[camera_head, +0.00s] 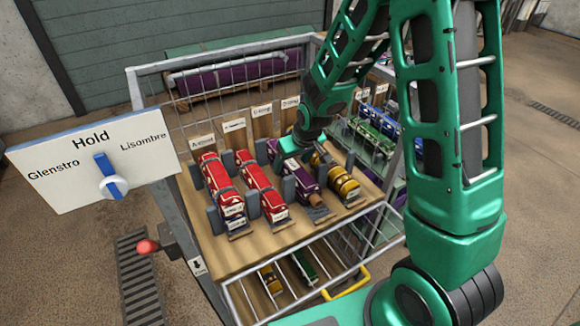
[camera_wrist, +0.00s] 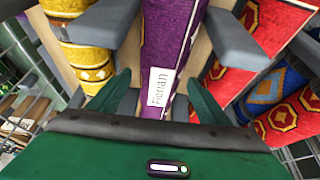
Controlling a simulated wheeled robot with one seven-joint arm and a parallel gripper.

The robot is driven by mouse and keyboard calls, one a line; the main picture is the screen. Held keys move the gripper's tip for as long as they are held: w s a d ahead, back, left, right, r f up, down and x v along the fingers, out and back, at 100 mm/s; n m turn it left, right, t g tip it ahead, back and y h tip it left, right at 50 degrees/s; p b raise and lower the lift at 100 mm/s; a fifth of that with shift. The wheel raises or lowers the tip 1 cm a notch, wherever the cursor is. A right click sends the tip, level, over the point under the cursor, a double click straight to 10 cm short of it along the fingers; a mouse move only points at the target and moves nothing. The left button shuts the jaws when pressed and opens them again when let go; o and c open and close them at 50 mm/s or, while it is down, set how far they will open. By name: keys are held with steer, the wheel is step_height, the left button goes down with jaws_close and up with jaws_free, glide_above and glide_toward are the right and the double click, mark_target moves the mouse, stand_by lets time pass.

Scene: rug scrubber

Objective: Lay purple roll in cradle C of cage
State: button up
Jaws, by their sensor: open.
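The purple roll (camera_head: 295,176) lies in the third cradle from the left on the cage's upper shelf, between grey holder blocks. Its brown core end points toward the front. In the wrist view the purple roll (camera_wrist: 172,30) carries a white tag reading "Florian". My gripper (camera_head: 300,143) is low at the roll's far end. In the wrist view my gripper (camera_wrist: 160,88) is open, with one green finger on each side of the roll. I cannot tell whether the fingers touch it. The cradle letters on the back boards are too small to read surely. The cage (camera_head: 150,92) is wire-framed.
Two red rolls (camera_head: 220,180) (camera_head: 259,184) lie left of the purple one, and a yellow roll (camera_head: 341,182) lies right. Blue and green rolls (camera_head: 378,122) fill a side rack. A "Hold" sign with a switch (camera_head: 85,160) stands left. A lower rack (camera_head: 300,285) holds several rolls.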

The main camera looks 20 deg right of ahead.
steer(key=v, duration=0.8)
steer(key=shift+s+r, duration=0.1)
steer(key=shift+r, duration=0.15)
steer(key=s+d+r+m+g+h, duration=0.2)
steer(key=s+d+r+m, duration=0.35)
steer(key=s+d, duration=0.8)
steer(key=s+d+r+m+g, duration=0.1)
steer(key=s+r, duration=0.1)
steer(key=s, duration=0.7)
steer(key=s+d+r+m+g+y, duration=0.1)
steer(key=s+d+r+m+g, duration=0.1)
steer(key=s, duration=0.7)
steer(key=shift+s+d+r, duration=0.25)
steer(key=shift+s+r, duration=0.05)
steer(key=shift+r, duration=0.05)
steer(key=shift+w+f, duration=0.25)
steer(key=shift+w, duration=0.35)
steer(key=shift+c, duration=0.4)
